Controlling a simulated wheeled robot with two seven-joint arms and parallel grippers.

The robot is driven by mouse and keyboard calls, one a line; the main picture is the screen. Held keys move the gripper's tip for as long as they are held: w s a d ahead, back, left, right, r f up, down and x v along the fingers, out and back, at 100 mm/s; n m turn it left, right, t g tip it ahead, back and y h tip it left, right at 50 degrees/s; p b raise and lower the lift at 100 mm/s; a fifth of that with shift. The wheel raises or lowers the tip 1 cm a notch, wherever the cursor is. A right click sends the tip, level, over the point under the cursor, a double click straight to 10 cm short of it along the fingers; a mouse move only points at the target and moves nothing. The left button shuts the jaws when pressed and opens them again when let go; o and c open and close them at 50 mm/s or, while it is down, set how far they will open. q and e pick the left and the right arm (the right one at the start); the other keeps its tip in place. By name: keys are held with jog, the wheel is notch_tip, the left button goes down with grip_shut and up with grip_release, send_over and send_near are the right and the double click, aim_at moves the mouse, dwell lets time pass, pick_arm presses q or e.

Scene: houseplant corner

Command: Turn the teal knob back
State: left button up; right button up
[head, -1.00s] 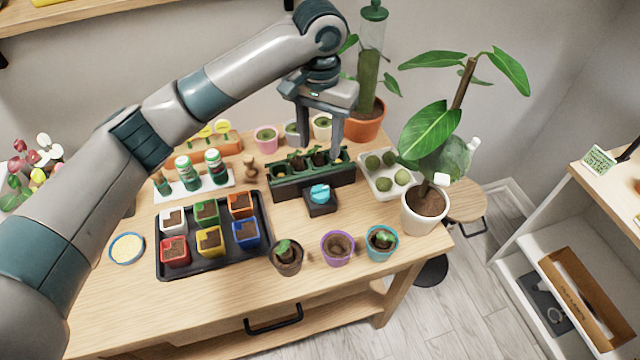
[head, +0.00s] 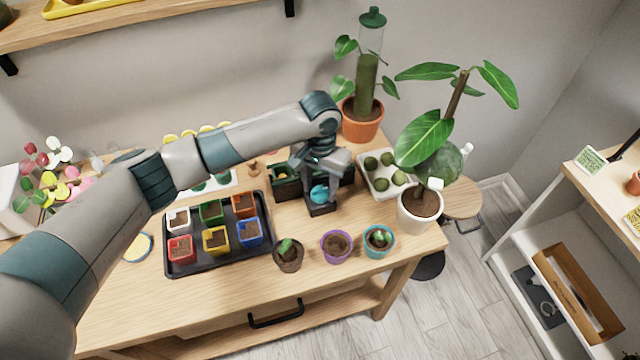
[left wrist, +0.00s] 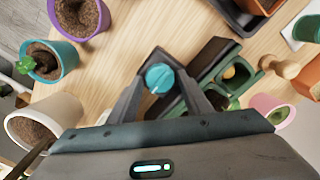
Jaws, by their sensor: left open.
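The teal knob (head: 319,193) sits on a small dark base (head: 322,209) in front of the dark green planter box (head: 284,187). In the left wrist view the knob (left wrist: 159,78) shows a pale line across its round top. My left gripper (head: 320,184) points down at the knob, its jaws open. In the left wrist view its two fingers (left wrist: 160,82) stand on either side of the knob, with gaps between; I cannot tell whether the tips reach down beside it. My arm and gripper hide part of the planter box. My right gripper is not in view.
A black tray (head: 180,268) of coloured pots stands left of the knob. Several small pots, including a purple one (head: 336,246), line the front. A white tray of round cacti (head: 388,184) and a tall potted plant (head: 420,212) stand to the right.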

pick_arm(q)
jog(key=shift+f, duration=0.2)
jog(key=c, duration=0.8)
jog(key=shift+r, duration=0.1)
